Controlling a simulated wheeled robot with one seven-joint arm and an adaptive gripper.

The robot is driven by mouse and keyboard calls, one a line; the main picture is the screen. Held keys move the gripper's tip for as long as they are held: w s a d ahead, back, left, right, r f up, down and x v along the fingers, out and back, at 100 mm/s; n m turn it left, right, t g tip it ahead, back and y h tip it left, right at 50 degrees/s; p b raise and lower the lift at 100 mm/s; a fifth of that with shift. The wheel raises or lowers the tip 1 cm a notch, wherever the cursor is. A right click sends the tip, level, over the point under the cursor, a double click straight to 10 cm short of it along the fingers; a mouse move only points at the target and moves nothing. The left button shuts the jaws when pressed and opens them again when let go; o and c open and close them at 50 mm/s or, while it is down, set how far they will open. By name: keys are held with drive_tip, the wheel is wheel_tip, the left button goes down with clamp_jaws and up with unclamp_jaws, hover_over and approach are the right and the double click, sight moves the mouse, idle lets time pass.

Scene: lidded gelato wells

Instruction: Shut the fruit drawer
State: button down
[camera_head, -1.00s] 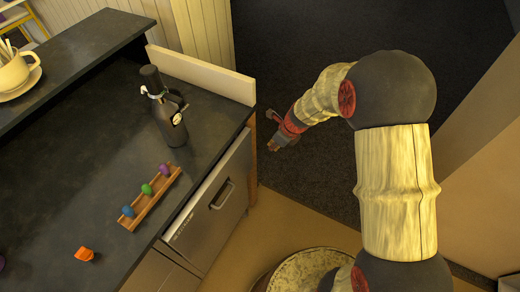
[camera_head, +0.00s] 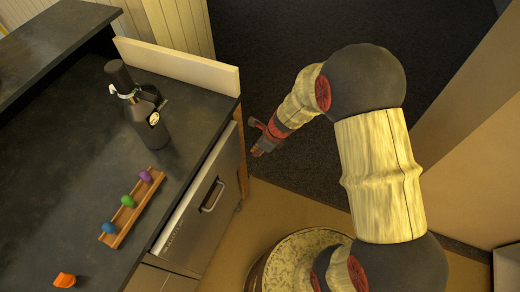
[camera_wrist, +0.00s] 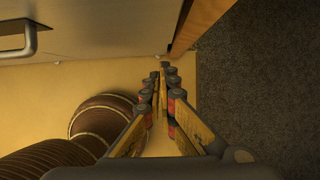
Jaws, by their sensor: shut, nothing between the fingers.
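The steel drawer front (camera_head: 200,210) with a bar handle (camera_head: 213,196) is under the dark counter in the head view. I take it to be the fruit drawer, though its label is too small to read. It looks about flush with the counter edge, and I cannot tell whether a gap is left. The drawer front (camera_wrist: 70,28) and handle (camera_wrist: 20,40) also show at the upper left of the wrist view. My gripper (camera_head: 260,148) is to the right of the counter's end, apart from the drawer. In the wrist view its fingers (camera_wrist: 160,88) are together and empty.
On the counter (camera_head: 70,165) stand a dark bottle (camera_head: 148,115), a wooden rack (camera_head: 128,222) with coloured egg-like pieces and an orange piece (camera_head: 64,280). A wooden post (camera_head: 242,165) stands at the counter's end. Dark carpet (camera_head: 310,170) to the right is open.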

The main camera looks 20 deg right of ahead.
sight(238, 151)
drive_tip(key=shift+w+a+f+b, duration=0.35)
drive_tip(key=shift+w+a+f, duration=0.4)
drive_tip(key=shift+a, duration=0.25)
drive_tip(key=shift+w+a+f+b, duration=0.3)
drive_tip(key=shift+w+a+f, duration=0.45)
drive_tip(key=shift+a, duration=0.25)
drive_tip(key=shift+r, duration=0.15)
drive_tip(key=shift+w+a+p, duration=0.8)
drive_tip(key=shift+w+a, duration=0.1)
drive_tip(key=shift+a, duration=0.15)
drive_tip(key=shift+d, duration=0.1)
